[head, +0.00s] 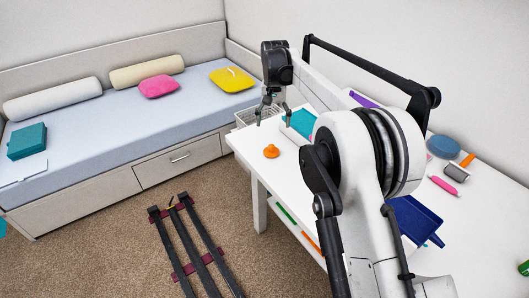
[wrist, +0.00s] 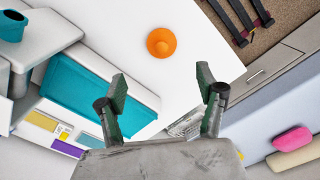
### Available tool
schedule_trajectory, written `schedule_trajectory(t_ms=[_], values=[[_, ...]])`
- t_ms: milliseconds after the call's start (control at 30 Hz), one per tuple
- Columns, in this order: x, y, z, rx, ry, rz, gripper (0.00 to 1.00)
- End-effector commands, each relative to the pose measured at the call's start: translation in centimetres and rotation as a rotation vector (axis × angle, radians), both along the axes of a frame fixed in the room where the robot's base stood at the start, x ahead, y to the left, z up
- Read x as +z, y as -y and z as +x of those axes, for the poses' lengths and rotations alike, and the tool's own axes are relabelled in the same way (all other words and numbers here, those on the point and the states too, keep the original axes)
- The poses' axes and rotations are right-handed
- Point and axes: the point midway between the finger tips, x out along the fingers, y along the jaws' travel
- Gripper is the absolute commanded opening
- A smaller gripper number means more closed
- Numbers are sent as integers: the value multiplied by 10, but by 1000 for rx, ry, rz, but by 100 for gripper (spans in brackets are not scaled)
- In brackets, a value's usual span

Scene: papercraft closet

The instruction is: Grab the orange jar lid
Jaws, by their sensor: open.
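The orange jar lid (head: 271,151) lies on the white table near its front left corner. It also shows as a round orange disc in the wrist view (wrist: 161,42), on the bare white tabletop, beyond my fingertips and roughly between their lines. My gripper (head: 271,107) hangs above the far left part of the table, behind the lid in the head view. In the wrist view my gripper's two fingers (wrist: 162,88) are spread apart with nothing between them. The lid is fully visible and apart from the fingers.
A white wire basket (head: 246,117) stands at the table's far left edge. A teal tray (wrist: 85,90) lies close to the lid. A blue dustpan (head: 413,222), a pink item (head: 443,186) and a blue round object (head: 443,147) are further right. The tabletop around the lid is clear.

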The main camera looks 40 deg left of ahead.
Motion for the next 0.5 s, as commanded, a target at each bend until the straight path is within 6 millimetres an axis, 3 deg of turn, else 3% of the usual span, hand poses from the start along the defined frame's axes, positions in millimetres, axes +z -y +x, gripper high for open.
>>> schedule_trajectory(t_ms=[300,500], values=[[-56,0,0,0,1,1,69],[-72,0,0,0,1,1,69]])
